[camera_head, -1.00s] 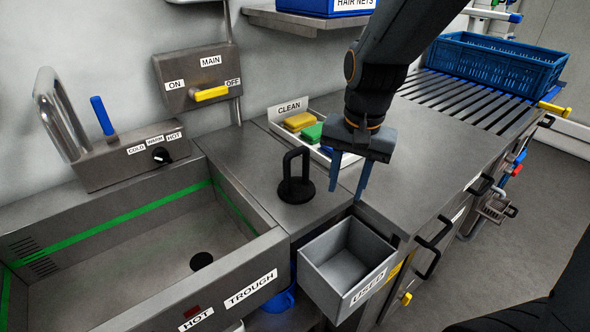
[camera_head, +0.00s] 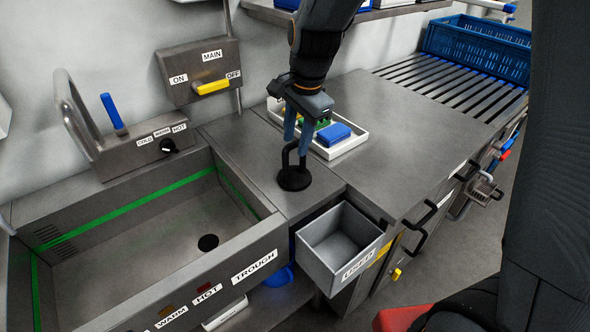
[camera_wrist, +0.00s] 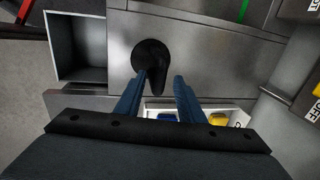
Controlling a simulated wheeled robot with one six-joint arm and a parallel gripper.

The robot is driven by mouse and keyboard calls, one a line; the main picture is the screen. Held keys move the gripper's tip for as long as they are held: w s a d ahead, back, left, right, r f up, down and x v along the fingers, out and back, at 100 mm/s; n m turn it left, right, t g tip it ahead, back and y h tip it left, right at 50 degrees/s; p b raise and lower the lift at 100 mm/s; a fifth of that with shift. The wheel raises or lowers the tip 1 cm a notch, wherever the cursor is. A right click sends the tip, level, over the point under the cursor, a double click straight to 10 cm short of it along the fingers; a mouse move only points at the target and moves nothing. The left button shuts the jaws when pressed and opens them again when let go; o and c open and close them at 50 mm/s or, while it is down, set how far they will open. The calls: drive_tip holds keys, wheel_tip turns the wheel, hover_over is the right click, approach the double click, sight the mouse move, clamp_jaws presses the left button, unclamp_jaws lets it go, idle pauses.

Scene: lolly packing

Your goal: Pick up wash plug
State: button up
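The wash plug (camera_head: 295,179) is a black disc with an upright loop handle. It stands on the steel counter between the trough and the worktop. My gripper (camera_head: 297,141) is just above it, pointing down, with its two blue fingers apart around the top of the handle. In the wrist view the plug (camera_wrist: 150,52) lies just beyond the fingertips, and its handle reaches back between the fingers of the gripper (camera_wrist: 159,76). I cannot tell whether a finger touches the handle.
The steel trough (camera_head: 130,240) with a dark drain hole (camera_head: 208,242) is on the left. A grey USED bin (camera_head: 345,270) hangs in front of the plug. Behind it is a white tray (camera_head: 350,146) with coloured blocks, including a blue one (camera_head: 333,134). The worktop (camera_head: 410,130) to the right is clear.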

drive_tip(key=shift+w+a+f, duration=0.1)
drive_tip(key=shift+w+f, duration=0.1)
drive_tip(key=shift+f, duration=1)
clamp_jaws()
drive_tip(key=shift+r, duration=0.1)
idle(0.5)
